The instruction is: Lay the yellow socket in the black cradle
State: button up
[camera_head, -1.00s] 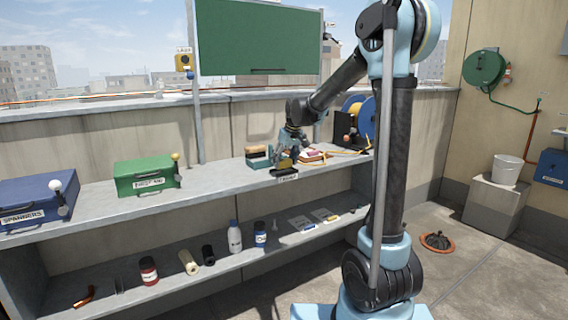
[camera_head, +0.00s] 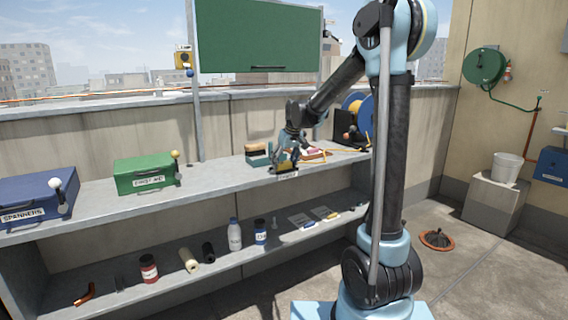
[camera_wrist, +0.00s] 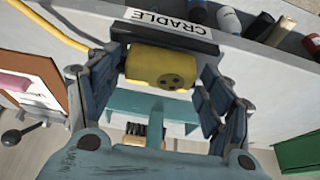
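The yellow socket (camera_wrist: 160,68) lies between the two fingers of my gripper (camera_wrist: 163,80) in the wrist view, its holed face showing. The fingers sit against its two sides, and my gripper appears shut on it. The black cradle (camera_wrist: 208,45), with a white CRADLE label, is right behind the socket in that view. The socket hides most of the cradle, so I cannot tell whether it touches the bottom. In the head view my gripper (camera_head: 286,160) is low over the cradle (camera_head: 289,175) at the bench's front edge.
A teal holder with a brown-topped object (camera_head: 257,153) stands just left of my gripper. A wooden tray (camera_head: 312,155) and a blue reel (camera_head: 366,115) are to the right. A green first-aid box (camera_head: 145,175) is further left, with bare bench (camera_head: 215,173) between.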

jog(key=shift+r, duration=0.1)
dwell(0.3)
jog(key=shift+r, duration=0.3)
jog(key=v, duration=1.2)
jog(key=s+d+f+m, duration=0.1)
jog(key=s+d+f, duration=0.1)
jog(key=s+d, duration=0.35)
jog(key=s+d+f+m+h, duration=0.1)
jog(key=s+d+f, duration=0.25)
jog(key=s, duration=0.35)
jog(key=s+d+f+m, duration=0.1)
jog(key=s+d, duration=0.4)
jog(key=s, duration=0.1)
jog(key=s+d+f+m, duration=0.1)
jog(key=s+d+f, duration=0.2)
jog(key=s+f, duration=0.5)
jog(key=s+d+f+m+g+h, duration=0.1)
jog(key=s+d+f, duration=0.3)
jog(key=s+f, duration=0.4)
jog(key=s+m, duration=0.1)
jog(key=s, duration=0.1)
jog(key=shift+s+d+m, duration=0.2)
jog(key=shift+s+m, duration=0.1)
jog(key=shift+s, duration=0.05)
